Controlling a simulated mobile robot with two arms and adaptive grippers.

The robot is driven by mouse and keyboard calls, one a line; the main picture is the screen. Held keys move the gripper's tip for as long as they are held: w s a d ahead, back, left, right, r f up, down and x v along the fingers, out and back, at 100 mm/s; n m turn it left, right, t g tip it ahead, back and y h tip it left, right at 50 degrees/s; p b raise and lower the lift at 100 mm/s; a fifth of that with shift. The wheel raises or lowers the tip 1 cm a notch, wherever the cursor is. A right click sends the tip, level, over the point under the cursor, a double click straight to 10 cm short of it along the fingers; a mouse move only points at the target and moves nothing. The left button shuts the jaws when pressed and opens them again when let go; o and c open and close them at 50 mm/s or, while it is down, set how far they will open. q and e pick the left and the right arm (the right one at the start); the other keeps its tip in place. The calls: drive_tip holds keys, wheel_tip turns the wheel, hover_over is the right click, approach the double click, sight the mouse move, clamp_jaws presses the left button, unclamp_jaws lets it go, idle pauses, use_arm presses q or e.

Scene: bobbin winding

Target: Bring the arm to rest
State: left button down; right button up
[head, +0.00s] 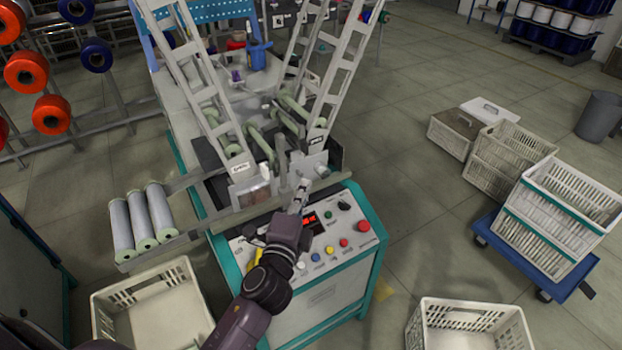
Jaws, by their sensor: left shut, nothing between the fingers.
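My left gripper (301,194) is shut and empty. My left arm (268,283) comes up from the bottom of the view and covers part of the panel. The panel carries a red display (310,219), a red button (364,226) and several small coloured buttons. I cannot tell whether the fingertips touch anything. My right gripper is not in view.
Several wound bobbins (138,219) lie on a rack left of the panel. White crates stand at the lower left (150,312) and lower right (470,326). A blue cart (525,262) with stacked crates is at the right. Two ladder-like chutes (342,75) rise behind the panel. Grey floor is open between.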

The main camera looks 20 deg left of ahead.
use_arm(q)
drive_tip(key=s+a+f+n+g+y, duration=0.1)
drive_tip(key=s+a+f+n+g, duration=0.1)
drive_tip(key=s+f+n+g, duration=0.35)
drive_tip(key=s+a+f+n+g, duration=0.2)
drive_tip(key=s+a+f+n, duration=0.1)
drive_tip(key=s+f+n, duration=0.4)
drive_tip(key=s+d+f+n+g+h, duration=0.1)
drive_tip(key=s+d+f+g+h, duration=0.2)
drive_tip(key=s, duration=0.7)
drive_tip(key=s+d+f+n+g, duration=0.15)
drive_tip(key=s+d+g, duration=0.25)
drive_tip(key=s, duration=0.5)
wheel_tip(320, 180, down, 27)
drive_tip(key=s+g, duration=0.1)
drive_tip(key=s, duration=0.2)
drive_tip(key=s+a+f+g, duration=0.1)
drive_tip(key=s+a+f, duration=0.2)
drive_tip(key=s+f, duration=1.2)
drive_tip(key=shift+s+f+m, duration=0.2)
drive_tip(key=shift+s+m, duration=0.2)
drive_tip(key=shift+s, duration=0.3)
